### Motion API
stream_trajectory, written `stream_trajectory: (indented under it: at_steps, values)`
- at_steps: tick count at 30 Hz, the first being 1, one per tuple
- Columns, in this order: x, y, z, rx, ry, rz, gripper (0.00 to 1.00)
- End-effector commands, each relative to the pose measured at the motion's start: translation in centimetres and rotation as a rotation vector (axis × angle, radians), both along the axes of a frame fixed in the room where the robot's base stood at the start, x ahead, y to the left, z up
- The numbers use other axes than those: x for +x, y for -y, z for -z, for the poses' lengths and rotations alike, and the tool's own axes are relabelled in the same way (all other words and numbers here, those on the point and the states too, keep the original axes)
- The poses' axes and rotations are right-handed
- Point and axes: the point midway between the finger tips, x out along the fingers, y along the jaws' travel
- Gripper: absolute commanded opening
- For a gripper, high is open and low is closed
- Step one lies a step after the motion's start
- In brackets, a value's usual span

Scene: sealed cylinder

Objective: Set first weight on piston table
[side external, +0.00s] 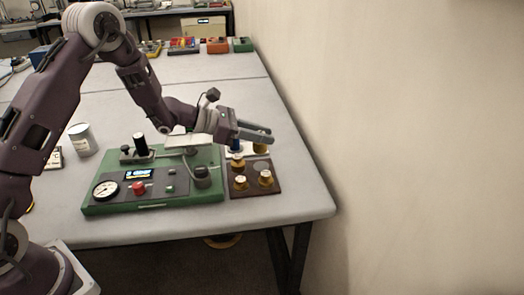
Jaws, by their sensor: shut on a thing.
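My gripper (269,136) reaches in from the left, above the brown weight tray (251,188) at the right of the table. It is shut on a brass weight (260,148), which hangs just below the fingers, over the tray's back edge. Several other brass weights with pale tops stand on the tray, such as one at front right (265,178) and one at front left (240,182). A green apparatus board (150,207) lies left of the tray. It carries an upright black cylinder (140,146) and a flat pale plate (180,141), partly hidden by my wrist. I cannot tell which part is the piston table.
The green board also has a gauge (105,190), a lit display (139,174), a red button (138,188) and a dark knob (202,176). A grey can (82,139) stands left. A blue object (236,146) is behind the tray. A wall (400,130) runs along the right.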

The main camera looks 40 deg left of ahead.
Motion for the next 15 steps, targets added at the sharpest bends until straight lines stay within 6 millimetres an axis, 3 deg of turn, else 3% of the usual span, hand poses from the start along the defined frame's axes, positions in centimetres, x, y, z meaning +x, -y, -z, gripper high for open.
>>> stream_trajectory:
  at_steps: [5,8,11,15]
  values:
    - [0.0,-0.3,-3.4,0.000,0.005,-0.001,0.00]
    - [0.0,-2.2,-4.9,0.000,0.006,-0.006,0.00]
    - [-0.6,-5.9,-6.6,-0.001,0.005,-0.011,0.00]
    - [-3.0,-12.3,-8.9,-0.004,0.003,-0.010,0.00]
